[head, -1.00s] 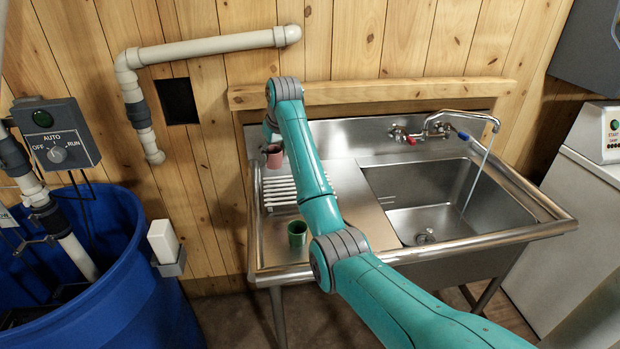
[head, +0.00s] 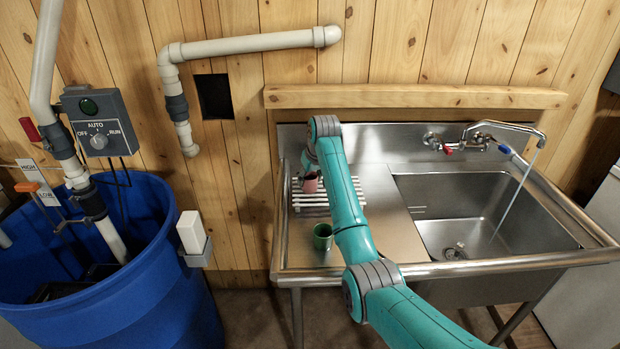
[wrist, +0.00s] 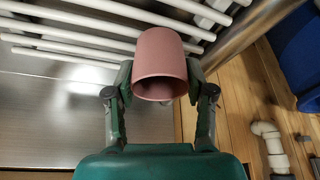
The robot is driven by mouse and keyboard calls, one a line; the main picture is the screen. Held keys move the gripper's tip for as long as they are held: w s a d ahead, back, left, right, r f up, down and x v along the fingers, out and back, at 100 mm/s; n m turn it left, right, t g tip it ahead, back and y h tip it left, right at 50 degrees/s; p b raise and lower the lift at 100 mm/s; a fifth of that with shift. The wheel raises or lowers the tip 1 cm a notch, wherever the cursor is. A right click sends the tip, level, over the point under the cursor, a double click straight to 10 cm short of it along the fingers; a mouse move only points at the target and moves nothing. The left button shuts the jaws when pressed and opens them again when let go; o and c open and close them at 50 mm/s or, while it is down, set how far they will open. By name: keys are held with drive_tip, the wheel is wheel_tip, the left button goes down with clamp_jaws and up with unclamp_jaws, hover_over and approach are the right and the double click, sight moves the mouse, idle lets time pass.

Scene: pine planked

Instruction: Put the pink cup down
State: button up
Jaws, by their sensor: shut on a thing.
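The pink cup (wrist: 160,55) is held between the fingers of my gripper (wrist: 160,82) in the wrist view, with its open rim facing the camera. In the head view the pink cup (head: 310,183) shows small beside my arm, over or at the white slatted rack (head: 318,207) on the left of the steel sink unit. I cannot tell whether the cup touches the rack. My gripper is mostly hidden by my arm in the head view. The rack's white bars (wrist: 75,30) lie behind the cup in the wrist view.
A green cup (head: 322,237) stands on the steel drainboard (head: 395,232) in front of the rack. The sink basin (head: 480,215) is at the right, with water running from its faucet (head: 500,128). A blue barrel (head: 165,290) stands left.

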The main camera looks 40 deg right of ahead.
drive_tip(key=shift+f, duration=0.1)
drive_tip(key=o, duration=0.9)
drive_tip(key=shift+v, duration=6.15)
drive_tip(key=shift+a, duration=0.1)
